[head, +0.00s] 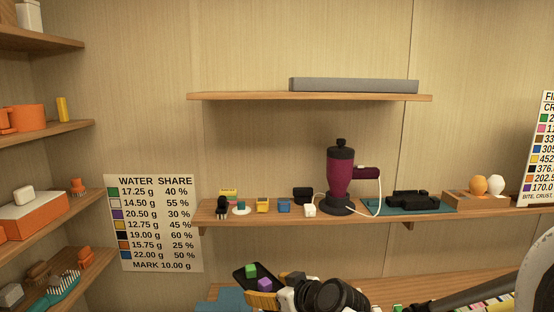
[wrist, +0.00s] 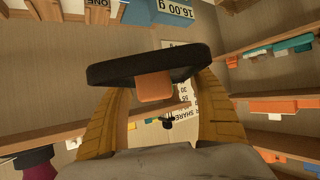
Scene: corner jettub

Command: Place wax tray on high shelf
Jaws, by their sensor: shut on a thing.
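The wax tray (head: 241,273) is a shallow black tray, low in the head view. A green block (head: 251,270) and a purple block (head: 265,284) sit in it. My gripper (head: 262,298) is shut on the tray's near side. In the wrist view the dark tray (wrist: 150,65) spans the yellow fingers of my gripper (wrist: 155,86), with an orange piece (wrist: 154,87) between them. The high shelf (head: 310,97) is a wooden board on the back wall, above and apart from the tray. My arm hides part of the tray's right side.
A long grey bar (head: 353,85) lies on the high shelf's right part; its left part is bare. The lower shelf (head: 260,216) holds small coloured items, a maroon blender (head: 340,180) and a black item on a teal mat (head: 378,208). Side shelves (head: 60,132) stand at left.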

